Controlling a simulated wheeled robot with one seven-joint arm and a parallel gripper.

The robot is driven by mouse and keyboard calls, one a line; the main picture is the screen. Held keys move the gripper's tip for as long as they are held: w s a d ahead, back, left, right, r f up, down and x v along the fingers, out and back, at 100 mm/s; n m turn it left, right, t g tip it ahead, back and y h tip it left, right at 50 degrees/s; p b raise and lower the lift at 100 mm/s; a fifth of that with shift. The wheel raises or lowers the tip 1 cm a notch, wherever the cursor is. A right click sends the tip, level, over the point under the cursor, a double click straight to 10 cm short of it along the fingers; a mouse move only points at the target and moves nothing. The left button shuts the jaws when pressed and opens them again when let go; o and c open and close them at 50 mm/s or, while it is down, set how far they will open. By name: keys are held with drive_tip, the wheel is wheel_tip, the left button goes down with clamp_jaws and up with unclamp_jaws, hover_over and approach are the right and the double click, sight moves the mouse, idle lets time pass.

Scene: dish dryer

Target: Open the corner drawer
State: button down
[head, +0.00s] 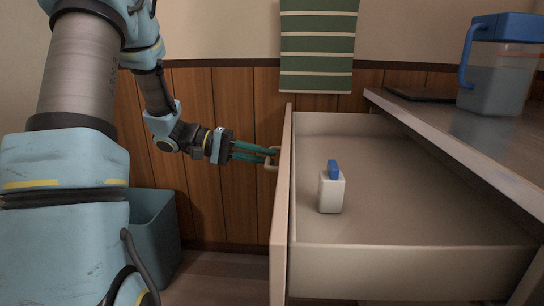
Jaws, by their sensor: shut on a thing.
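The corner drawer (410,261) stands well out from under the counter, and its inside is in plain view. Its front panel (281,210) is seen nearly edge-on, facing left. A pale handle (271,164) sticks out from the left face of the panel. My gripper (271,156), with green fingers, reaches in from the left and is shut on the handle. A small white bottle with a blue cap (331,190) stands upright on the drawer floor, near the front panel.
The dark counter top (460,130) is above the drawer at right, holding a blue-lidded pitcher (495,75) and a dark flat board (415,93). A green striped towel (318,50) hangs on the wall. A blue-grey bin (155,235) stands on the floor at left.

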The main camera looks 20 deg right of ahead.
drive_tip(key=c, duration=0.9)
unclamp_jaws()
drive_tip(key=p+v, duration=0.2)
drive_tip(key=v, duration=0.9)
drive_tip(key=shift+d, duration=0.1)
